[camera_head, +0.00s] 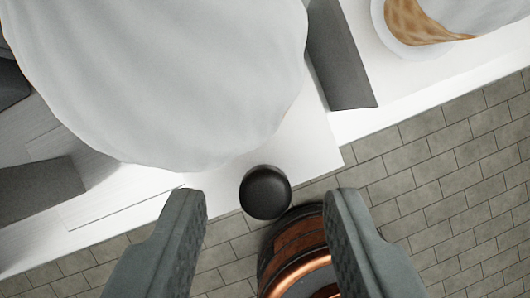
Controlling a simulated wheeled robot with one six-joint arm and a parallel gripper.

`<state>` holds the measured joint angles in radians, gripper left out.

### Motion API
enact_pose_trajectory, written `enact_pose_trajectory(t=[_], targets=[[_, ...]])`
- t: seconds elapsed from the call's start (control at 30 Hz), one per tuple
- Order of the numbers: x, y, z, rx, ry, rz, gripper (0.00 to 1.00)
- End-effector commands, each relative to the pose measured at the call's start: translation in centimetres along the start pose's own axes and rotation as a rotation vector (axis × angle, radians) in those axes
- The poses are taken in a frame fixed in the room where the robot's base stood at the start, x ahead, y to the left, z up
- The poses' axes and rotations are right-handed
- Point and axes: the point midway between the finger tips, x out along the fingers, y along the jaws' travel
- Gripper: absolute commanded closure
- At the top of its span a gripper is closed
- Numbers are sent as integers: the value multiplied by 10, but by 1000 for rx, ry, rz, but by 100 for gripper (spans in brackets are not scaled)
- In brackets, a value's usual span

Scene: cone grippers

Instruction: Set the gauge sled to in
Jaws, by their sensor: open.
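My gripper (266,196) is open, with one dark finger at each side of the lower picture. A round black knob (265,192) shows between the fingertips, with a gap on both sides. The knob is at the edge of a flat white panel (310,140), which looks like part of the gauge sled; I cannot tell how they join. A large pale, rounded mass (170,70) covers much of the panel and hides most of the sled. No in or out marking is visible.
A copper and brown wood-like round object (295,255) lies below the knob, partly behind the right finger. Dark grey blocks stand at the right (340,60) and left (45,190) of the pale mass. A waffle-textured cone (410,22) sits top right. Grey tiles (460,180) lie beyond the white edge.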

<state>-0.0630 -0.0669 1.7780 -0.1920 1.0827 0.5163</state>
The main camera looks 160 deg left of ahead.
Motion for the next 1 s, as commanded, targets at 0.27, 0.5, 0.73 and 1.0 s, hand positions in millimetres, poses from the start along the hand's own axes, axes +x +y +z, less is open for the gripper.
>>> enact_pose_trajectory(t=[0.27,0.5,0.73,1.0], targets=[[14,0,0,0,1,0,59],[15,0,0,0,1,0,61],[15,0,0,0,1,0,100],[14,-3,1,-1,1,-1,100]])
